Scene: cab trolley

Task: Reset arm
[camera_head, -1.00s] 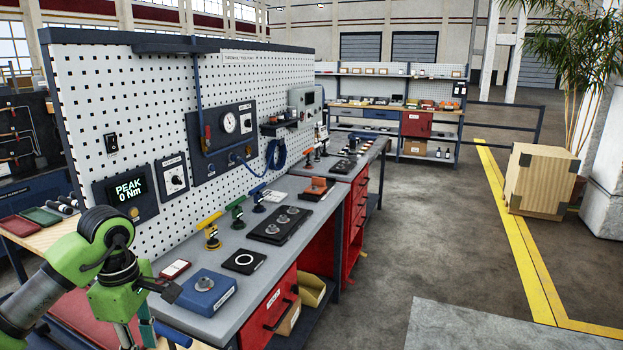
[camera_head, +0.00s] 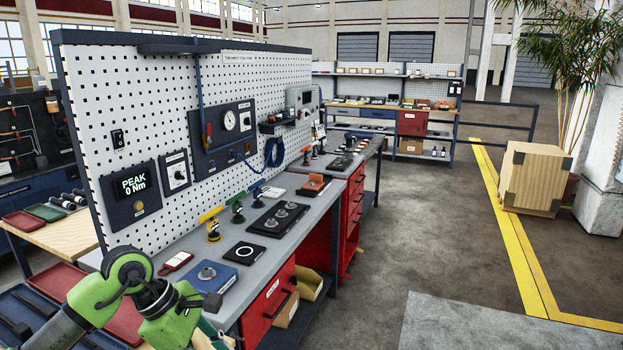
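My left arm with its green joints comes in at the lower left. The dark end of my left gripper (camera_head: 207,300) shows near the front edge of the grey workbench (camera_head: 190,262), just in front of the blue block (camera_head: 216,277) with a round metal knob. Its fingers are too small and partly hidden to tell open from shut, and I see nothing held in it. My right gripper is not in view.
A pegboard (camera_head: 185,100) with gauges and a "PEAK 0 Nm" display (camera_head: 131,184) stands behind the bench. Yellow and green handled tools, a black tray (camera_head: 277,219) and red drawers (camera_head: 268,305) are close by. Open floor (camera_head: 420,210) lies to the right.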

